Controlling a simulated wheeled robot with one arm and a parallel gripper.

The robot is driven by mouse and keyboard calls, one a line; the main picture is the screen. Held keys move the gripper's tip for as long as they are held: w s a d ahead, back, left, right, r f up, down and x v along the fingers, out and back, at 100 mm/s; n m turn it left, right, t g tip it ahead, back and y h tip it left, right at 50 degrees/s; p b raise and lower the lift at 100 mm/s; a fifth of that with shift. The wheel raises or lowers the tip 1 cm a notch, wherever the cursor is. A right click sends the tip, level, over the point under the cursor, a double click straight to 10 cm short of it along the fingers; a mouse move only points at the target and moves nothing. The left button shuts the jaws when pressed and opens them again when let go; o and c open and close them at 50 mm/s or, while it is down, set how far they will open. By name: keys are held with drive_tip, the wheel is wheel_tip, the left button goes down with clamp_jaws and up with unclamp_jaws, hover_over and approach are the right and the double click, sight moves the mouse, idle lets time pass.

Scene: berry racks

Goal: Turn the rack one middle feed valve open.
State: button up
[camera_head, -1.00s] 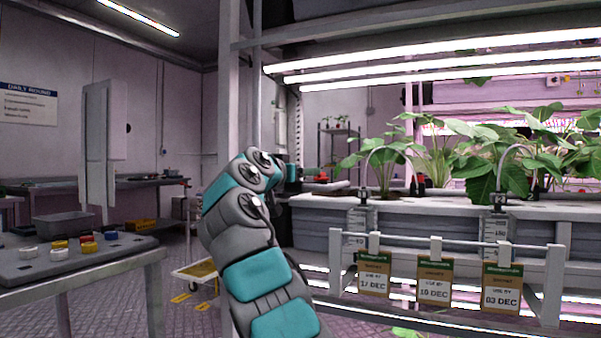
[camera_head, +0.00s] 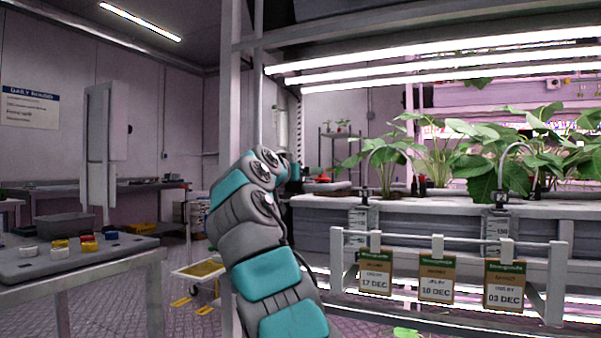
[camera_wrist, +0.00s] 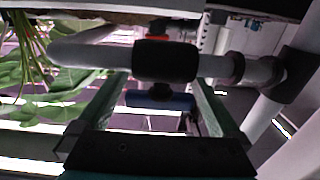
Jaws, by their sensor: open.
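In the wrist view a white feed pipe (camera_wrist: 95,52) runs across the top, with a black valve body (camera_wrist: 165,62) on it. A blue handle (camera_wrist: 160,101) hangs below the valve body, between my fingers. My gripper (camera_wrist: 159,85) is open, with one finger on each side of the handle, and a gap shows on both sides. A small orange-red part (camera_wrist: 157,38) sits behind the pipe. I cannot tell from the pictures which feed valve this is. In the head view my arm hides the gripper and the valve.
Leafy plants (camera_head: 495,150) grow in the white rack trough (camera_head: 430,205). Date cards (camera_head: 436,277) hang on a white rail in front. A table (camera_head: 70,262) with coloured pieces stands at left. A rack post (camera_head: 230,110) rises behind my arm.

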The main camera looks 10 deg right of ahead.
drive_tip(key=shift+s, duration=0.1)
drive_tip(key=b+v, duration=0.3)
drive_tip(key=v, duration=0.4)
drive_tip(key=shift+s+a, duration=0.25)
drive_tip(key=shift+a, duration=0.05)
